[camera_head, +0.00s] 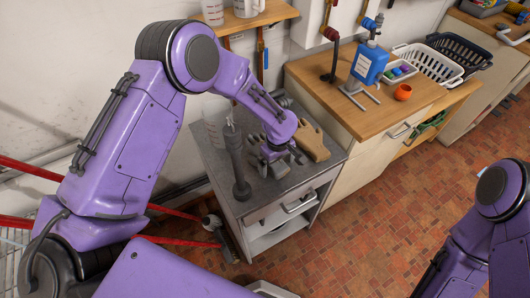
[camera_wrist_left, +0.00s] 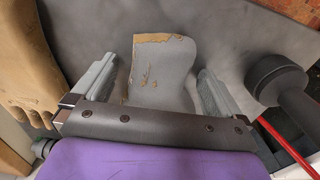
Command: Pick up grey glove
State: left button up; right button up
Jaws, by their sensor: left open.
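The grey glove (camera_wrist_left: 163,75), with tan worn patches along its far edge, lies on the grey cabinet top in the left wrist view. My left gripper (camera_wrist_left: 156,66) is open, with one finger on each side of the glove and visible gaps between. In the head view my left gripper (camera_head: 282,162) is low over the cabinet top (camera_head: 219,170), and it mostly hides the grey glove. My right arm shows at the right edge of the head view, but its gripper is out of frame.
A tan glove (camera_head: 312,143) lies right of the left gripper. A dark grey upright tool (camera_head: 236,160) stands on its left.

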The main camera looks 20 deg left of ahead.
pick_arm(q)
jog(key=c, duration=1.3)
jog(key=shift+o, duration=0.2)
jog(key=shift+r, duration=0.1)
